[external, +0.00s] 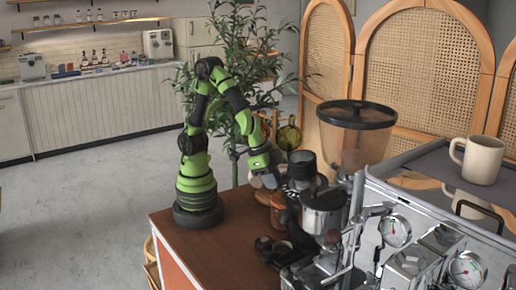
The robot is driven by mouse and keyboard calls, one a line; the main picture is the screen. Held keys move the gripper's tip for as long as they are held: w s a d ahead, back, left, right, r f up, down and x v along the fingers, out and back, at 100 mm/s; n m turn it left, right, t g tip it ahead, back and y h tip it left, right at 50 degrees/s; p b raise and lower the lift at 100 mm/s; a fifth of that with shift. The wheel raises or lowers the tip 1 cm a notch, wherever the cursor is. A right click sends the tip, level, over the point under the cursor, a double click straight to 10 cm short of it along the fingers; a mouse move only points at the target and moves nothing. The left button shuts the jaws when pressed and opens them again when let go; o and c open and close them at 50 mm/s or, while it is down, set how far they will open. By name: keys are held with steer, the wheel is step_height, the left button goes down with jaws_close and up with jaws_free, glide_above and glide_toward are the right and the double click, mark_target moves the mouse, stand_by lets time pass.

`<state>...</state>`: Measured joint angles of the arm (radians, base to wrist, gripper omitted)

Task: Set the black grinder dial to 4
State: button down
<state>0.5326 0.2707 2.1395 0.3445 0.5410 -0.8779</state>
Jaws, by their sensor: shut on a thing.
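The coffee grinder has a clear hopper with a black lid (357,114) and stands on the cart beside the espresso machine. A dark, upright, cylinder-like part (302,166) stands in front of the hopper, on its left. My green and black arm reaches right from its base on the cart, and my gripper (273,180) points down at the left side of this dark part. My gripper is shut on the black grinder dial, which is mostly hidden at this angle. The dial's numbers and pointer are too small to read.
The chrome espresso machine (400,262) with gauges fills the right front. A cream mug (478,160) stands on its top tray. An orange-brown jar (278,211) and a black portafilter-like item (275,250) are close by. The brown cart top (215,250) is clear at front left.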

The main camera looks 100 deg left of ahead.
steer(key=shift+w+a+r+m+g+h, duration=0.15)
steer(key=shift+w+a+m, duration=0.2)
steer(key=shift+a+m, duration=0.55)
steer(key=shift+w+a+r+m+g+h, duration=0.2)
steer(key=shift+w+a+m, duration=0.3)
steer(key=shift+m, duration=0.65)
steer(key=shift+w+a+r+m+g+h, duration=0.15)
steer(key=shift+w+a+m, duration=0.1)
steer(key=shift+a+m, duration=0.65)
steer(key=shift+d, duration=0.15)
steer(key=c, duration=1.1)
jaws_free()
steer(key=v, duration=1)
